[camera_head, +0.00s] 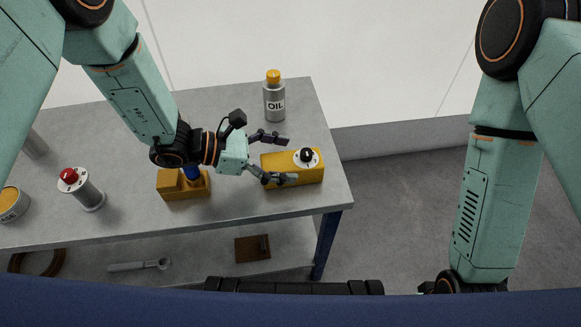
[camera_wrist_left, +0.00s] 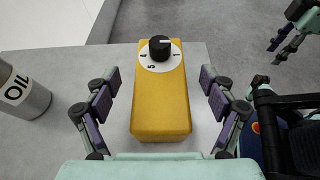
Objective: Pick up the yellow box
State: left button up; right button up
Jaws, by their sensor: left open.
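The yellow box (camera_head: 291,174) lies on the grey workbench (camera_head: 240,212) near its right end. It has a white dial with a black knob on one end of its top. My left gripper (camera_head: 283,160) is open at the box's left end in the head view. In the left wrist view the yellow box (camera_wrist_left: 161,100) lies between the two spread fingers of my left gripper (camera_wrist_left: 160,88), with a gap on each side. My right gripper (camera_wrist_left: 276,50) shows small at the upper right of the left wrist view, its fingers apart and empty.
An oil bottle (camera_head: 274,98) stands behind the box. A yellow notched block (camera_head: 184,189) with a blue part sits left of it, partly under my left wrist. A lower shelf (camera_head: 205,257) holds a wrench.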

aim_at(295, 160)
pick_arm(q)
jog(key=x, duration=0.3)
jog(key=shift+s, duration=0.15)
jog(key=shift+d+f, duration=0.1)
jog(key=shift+d, duration=0.05)
jog(key=shift+a, duration=0.2)
jog(key=shift+c, duration=0.3)
jog(key=shift+d, duration=0.15)
jog(key=c, duration=1.5)
